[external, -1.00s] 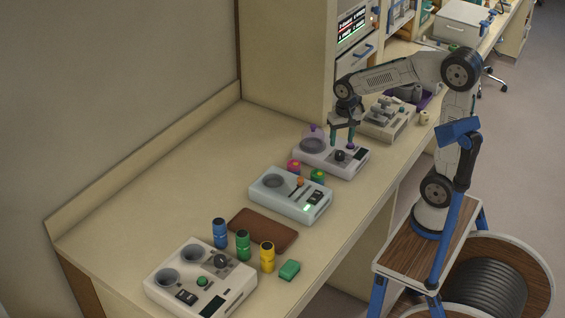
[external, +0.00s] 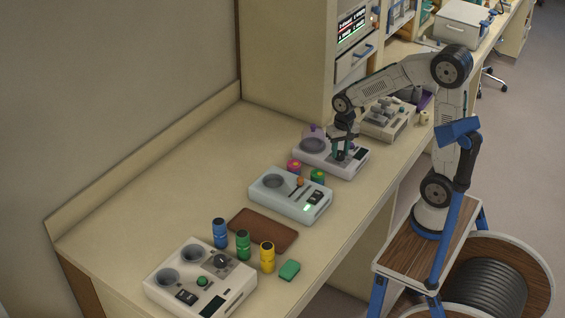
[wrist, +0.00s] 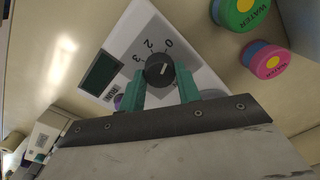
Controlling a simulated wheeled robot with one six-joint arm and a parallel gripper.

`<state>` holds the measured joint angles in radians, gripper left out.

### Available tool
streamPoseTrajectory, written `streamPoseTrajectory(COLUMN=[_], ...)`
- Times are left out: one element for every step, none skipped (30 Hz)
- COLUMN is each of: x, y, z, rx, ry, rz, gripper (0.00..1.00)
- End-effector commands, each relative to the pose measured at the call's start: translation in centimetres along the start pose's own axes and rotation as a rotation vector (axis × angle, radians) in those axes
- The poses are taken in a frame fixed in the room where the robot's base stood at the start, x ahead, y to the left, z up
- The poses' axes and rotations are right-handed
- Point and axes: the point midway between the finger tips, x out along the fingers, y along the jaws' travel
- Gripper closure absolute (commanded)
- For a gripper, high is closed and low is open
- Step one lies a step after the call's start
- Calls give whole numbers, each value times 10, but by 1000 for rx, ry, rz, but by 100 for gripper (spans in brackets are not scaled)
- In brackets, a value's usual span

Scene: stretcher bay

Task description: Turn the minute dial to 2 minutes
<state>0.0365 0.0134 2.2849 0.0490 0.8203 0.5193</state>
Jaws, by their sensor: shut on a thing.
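The minute dial (wrist: 157,66) is a round black knob on a pale device (external: 318,152). In the wrist view, numbers including 0, 2 and 3 are printed around its far side, and a short white mark shows on its top, toward the right. My gripper (wrist: 164,84) is shut on the dial, with a green finger on each side of it. In the external view my gripper (external: 342,155) points down onto the device and hides the dial there. The device's dark display (wrist: 100,72) is left of the dial and shows no readable figure.
Pink (wrist: 268,62) and green (wrist: 240,12) round-topped containers stand close by; the green one reads WATER. A second device (external: 290,194) with a lit green display is nearer the front. A grey apparatus (external: 387,119) stands behind. The bench's left side is clear.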

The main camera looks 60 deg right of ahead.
Motion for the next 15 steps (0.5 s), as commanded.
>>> streamPoseTrajectory(x=[0, 0, 0, 0, 0, 0, 0, 0, 0, 0, 0, 0, 0, 0, 0], y=[0, 0, 0, 0, 0, 0, 0, 0, 0, 0, 0, 0, -1, -1, -1], z=[0, 0, 0, 0, 0, 0, 0, 0, 0, 0, 0, 0, 0, 0, 0], rx=[-2, -5, -10, -16, -25, -37, -48, -62, -81, -99, -117, -144, -166, -190, -223], ry=[0, 0, -1, -1, -1, -2, -3, -3, -5, -6, -7, -8, -9, -10, -11], rz=[0, 0, 0, 0, 0, -1, -1, -1, -1, -1, -1, -1, -1, -1, -1], gripper=[90, 90, 90, 90, 90, 90, 90, 90, 90, 90, 90, 90, 90, 90, 90])
